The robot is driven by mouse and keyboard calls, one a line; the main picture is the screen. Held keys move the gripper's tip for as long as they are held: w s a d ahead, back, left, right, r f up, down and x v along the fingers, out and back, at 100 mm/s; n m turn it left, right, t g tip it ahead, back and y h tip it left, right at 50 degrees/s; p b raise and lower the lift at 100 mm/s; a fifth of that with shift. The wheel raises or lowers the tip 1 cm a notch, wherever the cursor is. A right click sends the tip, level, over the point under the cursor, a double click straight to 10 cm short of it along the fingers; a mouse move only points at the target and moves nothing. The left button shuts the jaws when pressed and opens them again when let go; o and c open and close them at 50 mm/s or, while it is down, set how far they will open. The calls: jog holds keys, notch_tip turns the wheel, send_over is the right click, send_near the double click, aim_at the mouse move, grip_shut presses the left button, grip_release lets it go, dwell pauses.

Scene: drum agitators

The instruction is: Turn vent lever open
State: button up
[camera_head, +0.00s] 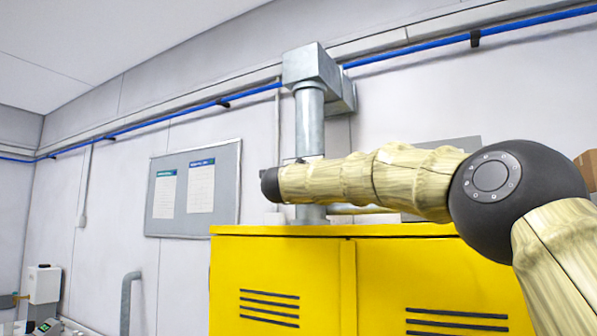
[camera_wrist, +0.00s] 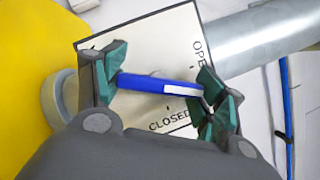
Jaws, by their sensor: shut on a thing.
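The vent lever (camera_wrist: 145,83) is a blue bar with a white band near its right end. It lies across a pale plate (camera_wrist: 150,35) marked OPEN at upper right and CLOSED at the bottom. The white end points right, between the two words. My gripper (camera_wrist: 163,84) is shut on the lever, with one teal-padded finger at each end of the bar. The right finger partly covers the OPEN marking. In the head view, my arm reaches left in front of the metal duct (camera_head: 310,105); the lever and my gripper are hidden there.
A yellow cabinet (camera_head: 275,265) with dark slots stands below my arm. A grey pipe (camera_wrist: 262,40) runs behind the plate at upper right. A notice board (camera_head: 225,185) and a blue wall line (camera_head: 430,46) are on the wall. Open space lies left of the cabinet.

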jog(key=shift+s+a+r+n+g+y+p, duration=0.1)
jog(key=shift+r+n+g+y+p, duration=0.25)
jog(key=shift+r+n+p, duration=0.5)
jog(key=shift+f+n+y+p, duration=0.25)
jog(key=shift+n+p, duration=0.1)
jog(key=shift+n, duration=0.25)
jog(key=shift+f+n+y+p, duration=0.2)
jog(key=shift+n+p, duration=0.15)
jog(key=shift+n, duration=0.2)
jog(key=shift+f+n+g+p, duration=0.2)
jog(key=shift+n+g, duration=0.2)
jog(key=shift+n, duration=0.45)
jog(key=shift+f+n+g+p, duration=0.15)
jog(key=shift+n+g, duration=0.2)
jog(key=shift+n, duration=0.8)
